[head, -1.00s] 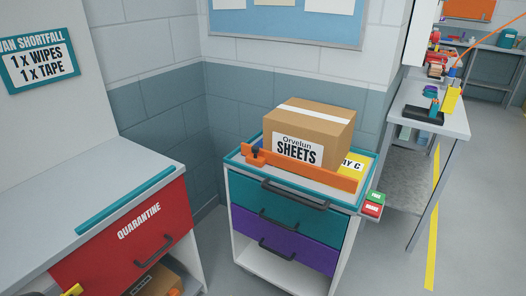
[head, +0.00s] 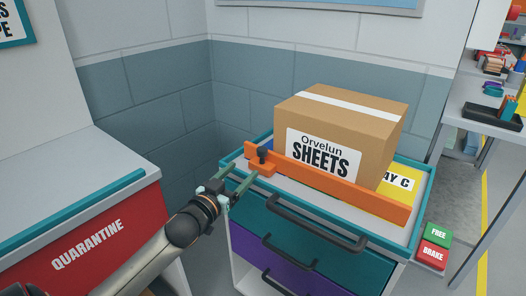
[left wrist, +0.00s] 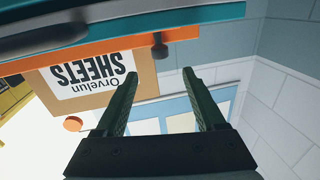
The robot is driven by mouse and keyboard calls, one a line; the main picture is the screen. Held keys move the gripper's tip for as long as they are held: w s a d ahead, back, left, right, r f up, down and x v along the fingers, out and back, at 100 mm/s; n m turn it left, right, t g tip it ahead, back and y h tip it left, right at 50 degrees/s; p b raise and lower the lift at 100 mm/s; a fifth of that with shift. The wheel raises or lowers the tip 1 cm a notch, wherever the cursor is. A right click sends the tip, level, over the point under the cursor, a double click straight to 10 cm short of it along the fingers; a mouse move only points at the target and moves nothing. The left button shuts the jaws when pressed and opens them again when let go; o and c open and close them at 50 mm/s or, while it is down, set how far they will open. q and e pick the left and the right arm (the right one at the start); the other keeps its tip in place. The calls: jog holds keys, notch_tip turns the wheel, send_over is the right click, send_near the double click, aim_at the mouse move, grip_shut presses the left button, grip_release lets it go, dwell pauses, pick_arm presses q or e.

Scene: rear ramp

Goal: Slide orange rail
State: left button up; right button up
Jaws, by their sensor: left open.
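The orange rail (head: 345,186) lies along the front of the teal-rimmed cart top (head: 415,243), in front of a cardboard box labelled Orvelun SHEETS (head: 350,122). A dark knob (head: 263,156) stands at the rail's left end. My left gripper (head: 239,175) is open and empty at the cart's left front corner, close to the knobbed end; contact cannot be told. In the left wrist view, which is upside down, the open fingers (left wrist: 160,74) show below the rail (left wrist: 95,52) and knob (left wrist: 160,48), with nothing between them. My right gripper is not in view.
A yellow card (head: 408,180) lies partly behind the rail. Green FREE (head: 438,235) and red BRAKE (head: 433,257) blocks sit at the cart's right side. Drawer handles (head: 315,222) stick out in front. A red QUARANTINE drawer unit (head: 90,240) stands left.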

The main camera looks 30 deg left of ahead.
aim_at(259, 154)
pick_arm(q)
jog(key=w, duration=0.8)
jog(key=w+a+b, duration=0.1)
jog(key=w, duration=0.3)
jog(key=shift+w, duration=0.1)
grip_shut()
dwell(0.5)
dwell(0.9)
